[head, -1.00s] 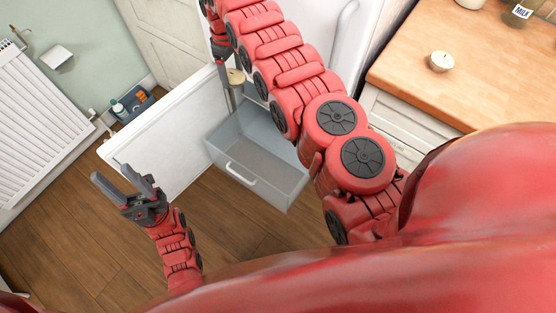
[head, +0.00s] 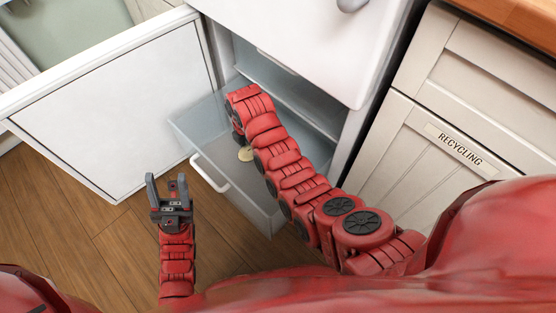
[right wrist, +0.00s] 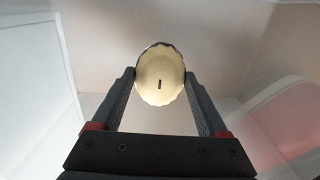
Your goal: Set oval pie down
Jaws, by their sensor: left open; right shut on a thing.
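The oval pie (right wrist: 160,76) is pale with a fluted rim and a small dark slot. In the right wrist view it sits between the fingertips of my right gripper (right wrist: 160,80), which is shut on it. My right fingers are hidden there behind the arm. I cannot tell whether the pie touches the drawer floor. My left gripper (head: 166,188) is open and empty, in front of the drawer at the left.
The clear drawer (head: 208,143) has a white handle (head: 210,174) and stands out of the open white fridge (head: 320,40). The fridge door (head: 120,110) is swung open at the left. A cabinet marked RECYCLING (head: 455,145) stands at the right. Wooden floor (head: 80,220) is clear.

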